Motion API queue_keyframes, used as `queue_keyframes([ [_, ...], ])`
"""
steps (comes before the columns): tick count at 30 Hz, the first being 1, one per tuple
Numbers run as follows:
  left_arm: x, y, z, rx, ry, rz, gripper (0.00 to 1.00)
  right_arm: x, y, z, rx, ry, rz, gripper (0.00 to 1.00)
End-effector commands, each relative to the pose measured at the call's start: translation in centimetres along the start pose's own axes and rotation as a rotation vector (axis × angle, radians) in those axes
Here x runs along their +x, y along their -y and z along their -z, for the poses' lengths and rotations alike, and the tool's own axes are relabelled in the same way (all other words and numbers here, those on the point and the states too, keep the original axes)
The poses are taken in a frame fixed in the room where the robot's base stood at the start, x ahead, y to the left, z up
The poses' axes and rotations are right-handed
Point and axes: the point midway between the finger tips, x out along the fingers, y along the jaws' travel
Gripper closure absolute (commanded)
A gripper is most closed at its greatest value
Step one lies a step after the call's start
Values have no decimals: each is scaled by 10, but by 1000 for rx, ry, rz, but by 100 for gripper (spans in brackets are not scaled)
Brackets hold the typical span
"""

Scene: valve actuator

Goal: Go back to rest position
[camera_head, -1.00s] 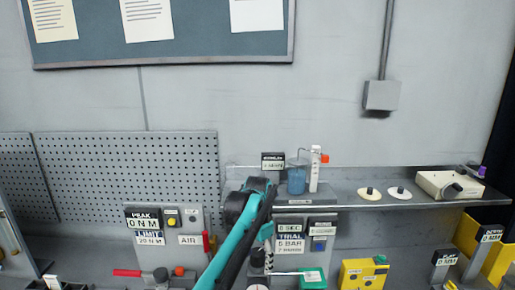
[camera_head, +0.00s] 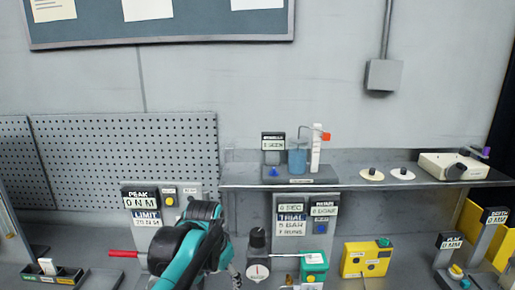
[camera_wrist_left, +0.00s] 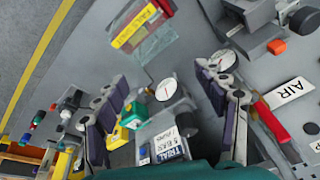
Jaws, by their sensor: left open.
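My left arm, teal and black, rises from the bottom of the head view in front of the bench, left of the trial panel (camera_head: 290,225). Its bulky black joints hide most of my left gripper there. In the left wrist view my left gripper (camera_wrist_left: 160,78) is open, its two dark fingers wide apart with nothing held between them. Beyond and between the fingers show a round dial gauge (camera_wrist_left: 166,89) and a green and yellow block (camera_wrist_left: 132,116). My right gripper is in neither view.
The peak/limit panel (camera_head: 145,208) stands close behind my left arm, with a red handle (camera_head: 124,254) at its left. A black gauge unit (camera_head: 258,262), a green box (camera_head: 314,264) and a yellow box (camera_head: 366,260) stand to the right. A shelf (camera_head: 345,182) runs behind them.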

Motion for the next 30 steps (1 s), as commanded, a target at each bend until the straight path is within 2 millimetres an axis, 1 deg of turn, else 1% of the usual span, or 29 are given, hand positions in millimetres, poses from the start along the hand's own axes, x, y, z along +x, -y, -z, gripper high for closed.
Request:
queue_keyframes([
  [1,18,-1,-30,-47,-29,15,29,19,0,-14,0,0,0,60],
  [2,23,-2,-44,-76,-47,23,29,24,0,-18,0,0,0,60],
  [3,31,-3,-62,-113,-72,34,29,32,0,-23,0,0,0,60],
  [5,44,-4,-90,-169,-110,51,29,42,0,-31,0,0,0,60],
  [6,54,-6,-108,-206,-135,61,29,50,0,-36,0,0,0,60],
  [8,71,-10,-135,-260,-173,77,29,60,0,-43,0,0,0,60],
  [9,82,-12,-152,-295,-198,86,29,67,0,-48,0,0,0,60],
  [12,111,-18,-190,-372,-254,105,29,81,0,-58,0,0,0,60],
  [15,133,-23,-216,-430,-298,119,29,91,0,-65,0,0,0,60],
  [18,147,-26,-232,-465,-326,127,29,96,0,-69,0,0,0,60],
  [21,152,-28,-238,-482,-339,130,29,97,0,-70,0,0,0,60],
  [30,152,-28,-238,-484,-341,130,29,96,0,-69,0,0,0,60],
])
